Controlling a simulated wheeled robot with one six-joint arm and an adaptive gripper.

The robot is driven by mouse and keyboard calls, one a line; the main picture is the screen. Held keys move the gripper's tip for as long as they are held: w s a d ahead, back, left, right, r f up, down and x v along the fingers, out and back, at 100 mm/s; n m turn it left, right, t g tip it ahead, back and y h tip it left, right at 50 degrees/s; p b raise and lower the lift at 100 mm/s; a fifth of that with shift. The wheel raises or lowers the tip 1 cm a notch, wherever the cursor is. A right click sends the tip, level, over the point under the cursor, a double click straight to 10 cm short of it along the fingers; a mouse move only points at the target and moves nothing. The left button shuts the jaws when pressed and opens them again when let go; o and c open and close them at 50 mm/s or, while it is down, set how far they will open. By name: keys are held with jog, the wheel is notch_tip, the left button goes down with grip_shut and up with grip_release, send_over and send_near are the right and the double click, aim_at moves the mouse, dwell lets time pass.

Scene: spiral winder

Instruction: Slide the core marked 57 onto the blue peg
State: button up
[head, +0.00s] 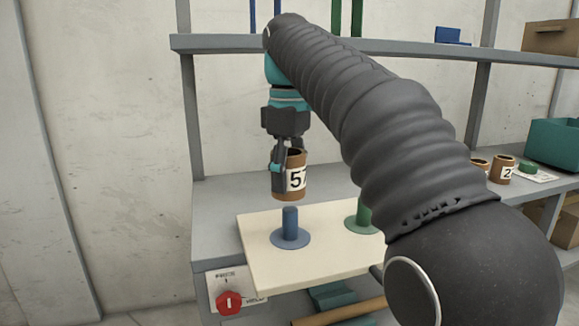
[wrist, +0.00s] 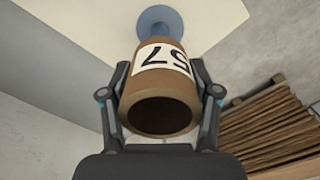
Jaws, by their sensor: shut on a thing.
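The brown core marked 57 (head: 290,183) hangs upright in my gripper (head: 281,165), above the blue peg (head: 290,222). There is little room between the core's lower end and the peg's top in the head view. In the wrist view the core (wrist: 160,90) sits between both fingers of my gripper (wrist: 160,97), with its open end facing the camera and its label upside down. The blue peg's round base (wrist: 161,21) shows just past the core's far end.
The cream board (head: 265,265) carries the blue peg and a green peg (head: 364,215) to its right. Other cores, one with a label reading 2 (head: 502,170), stand at the right beside a teal bin (head: 555,143). A shelf (head: 225,43) runs above. A red knob (head: 229,302) is at the front.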

aim_at(289, 209)
jog(key=shift+f+b, duration=2.6)
jog(key=shift+f, duration=1.75)
jog(key=o, duration=1.2)
jog(key=shift+o, duration=0.2)
